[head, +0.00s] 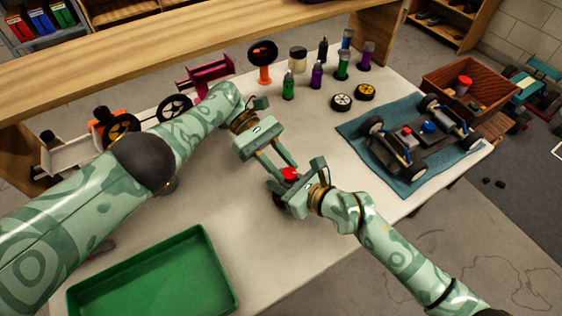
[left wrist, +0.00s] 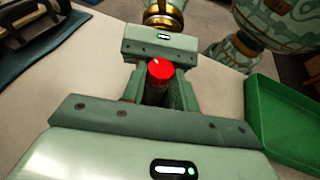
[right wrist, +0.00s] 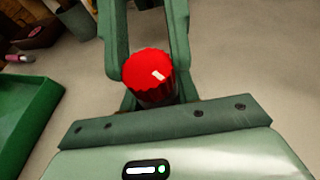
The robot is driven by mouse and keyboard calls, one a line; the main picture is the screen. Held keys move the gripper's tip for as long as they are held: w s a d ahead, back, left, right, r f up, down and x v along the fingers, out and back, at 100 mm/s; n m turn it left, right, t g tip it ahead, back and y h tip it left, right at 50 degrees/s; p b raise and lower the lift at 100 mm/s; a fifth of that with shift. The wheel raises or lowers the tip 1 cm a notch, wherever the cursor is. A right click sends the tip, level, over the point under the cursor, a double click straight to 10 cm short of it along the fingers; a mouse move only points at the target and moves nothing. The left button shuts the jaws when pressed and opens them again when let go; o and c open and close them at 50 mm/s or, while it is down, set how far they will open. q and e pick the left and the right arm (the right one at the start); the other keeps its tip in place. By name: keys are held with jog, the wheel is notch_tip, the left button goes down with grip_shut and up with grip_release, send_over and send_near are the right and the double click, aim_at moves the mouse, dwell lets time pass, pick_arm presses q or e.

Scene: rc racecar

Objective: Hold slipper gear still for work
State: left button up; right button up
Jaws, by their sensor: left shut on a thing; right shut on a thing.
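A red ridged round piece (head: 289,174), which I take to be the slipper gear, sits above a dark body near the middle of the white table. My left gripper (head: 281,172) and my right gripper (head: 288,180) meet around it from opposite sides, both shut on this piece. In the left wrist view the red top (left wrist: 160,70) stands above the dark lower part, between green fingers. In the right wrist view the red top (right wrist: 148,70) shows close to the gripper's palm. The fingers hide most of the lower part, so the exact contact points cannot be told.
A green tray (head: 225,258) lies at the front left. A car chassis (head: 418,140) sits on a blue mat (head: 402,187) at the right. Several bottles (head: 317,76) and two small wheels (head: 342,102) stand behind. A wooden crate (head: 443,92) is at the far right.

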pick_arm(q)
jog(key=shift+d+r, duration=0.1)
jog(key=shift+d, duration=0.15)
jog(key=o, duration=0.7)
jog(key=shift+a+r, duration=0.1)
notch_tip(320, 180, up, 10)
jog(key=shift+f, duration=0.15)
